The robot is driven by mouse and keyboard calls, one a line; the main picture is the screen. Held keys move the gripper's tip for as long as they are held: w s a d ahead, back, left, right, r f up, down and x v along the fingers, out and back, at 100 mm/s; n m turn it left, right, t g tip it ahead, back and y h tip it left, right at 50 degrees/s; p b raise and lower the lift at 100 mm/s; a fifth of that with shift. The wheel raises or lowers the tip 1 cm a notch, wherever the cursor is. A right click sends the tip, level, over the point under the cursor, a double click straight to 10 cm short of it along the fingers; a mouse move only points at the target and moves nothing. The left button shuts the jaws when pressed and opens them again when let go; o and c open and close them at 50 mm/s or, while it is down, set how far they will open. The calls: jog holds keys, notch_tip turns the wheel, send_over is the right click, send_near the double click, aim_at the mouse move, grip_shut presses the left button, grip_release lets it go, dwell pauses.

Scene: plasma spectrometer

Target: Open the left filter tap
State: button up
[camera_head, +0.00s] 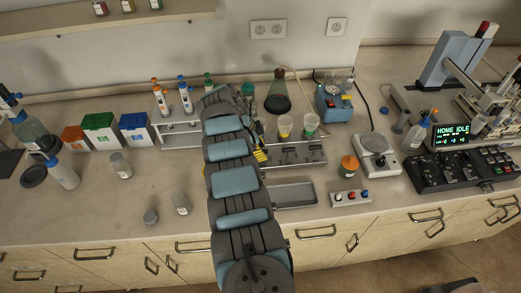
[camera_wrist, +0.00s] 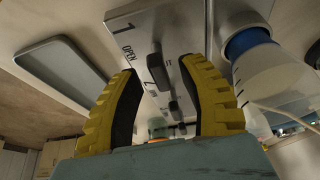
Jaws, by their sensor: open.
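The filter station (camera_head: 308,158) is a grey metal unit at the middle of the bench, with dark taps on its front panel. One cup on it holds yellow liquid (camera_head: 285,126), the other green (camera_head: 310,125). In the wrist view the panel (camera_wrist: 140,25) carries "1" and "OPEN" marks. The nearest black tap handle (camera_wrist: 154,65) appears between my fingertips; contact is not visible. Another dark tap (camera_wrist: 173,106) lies farther along. My gripper (camera_wrist: 160,68) is open, with yellow fingers and black pads; in the head view it (camera_head: 261,155) is at the station's left end, partly hidden by my arm.
A shallow grey tray (camera_head: 294,195) lies in front of the station. A white and blue cup (camera_wrist: 255,60) is close to my right finger in the wrist view. An orange-capped jar (camera_head: 348,166) and a button box (camera_head: 351,197) stand to the right.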

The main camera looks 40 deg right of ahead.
grip_shut()
